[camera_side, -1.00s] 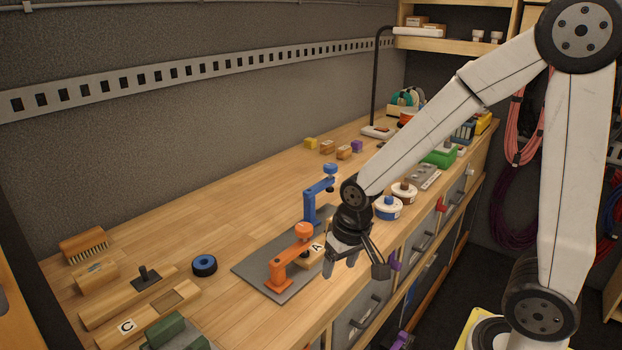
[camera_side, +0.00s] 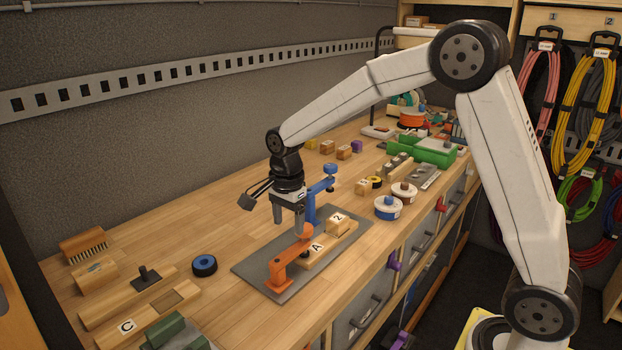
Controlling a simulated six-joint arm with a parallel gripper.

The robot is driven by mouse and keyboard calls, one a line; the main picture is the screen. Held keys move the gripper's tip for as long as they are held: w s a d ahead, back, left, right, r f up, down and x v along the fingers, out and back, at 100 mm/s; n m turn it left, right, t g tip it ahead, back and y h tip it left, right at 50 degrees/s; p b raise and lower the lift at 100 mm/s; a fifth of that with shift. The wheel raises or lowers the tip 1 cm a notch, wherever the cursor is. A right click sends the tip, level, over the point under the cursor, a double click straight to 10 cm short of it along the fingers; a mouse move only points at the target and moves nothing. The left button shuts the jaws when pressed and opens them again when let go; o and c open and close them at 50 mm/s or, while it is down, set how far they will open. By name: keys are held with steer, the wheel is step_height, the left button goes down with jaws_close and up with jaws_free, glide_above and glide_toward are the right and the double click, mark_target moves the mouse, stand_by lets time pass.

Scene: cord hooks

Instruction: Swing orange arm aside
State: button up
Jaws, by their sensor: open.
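The orange arm (camera_side: 293,256) is a clamp-like swing arm on a post at the front left of a grey plate (camera_side: 262,278). It reaches right and back, with its free end by the wooden block marked A (camera_side: 318,248). A blue arm (camera_side: 313,203) stands at the back of the plate. My gripper (camera_side: 288,226) is open, fingers pointing down, just above and behind the orange arm's free end, in front of the blue arm. Whether a fingertip touches the orange arm cannot be told.
The bench between the plate and the wall is clear.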

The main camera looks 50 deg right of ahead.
mark_target(289, 252)
steer(key=shift+w, duration=0.1)
steer(key=shift+f, duration=0.15)
steer(key=shift+f, duration=3.75)
jaws_close()
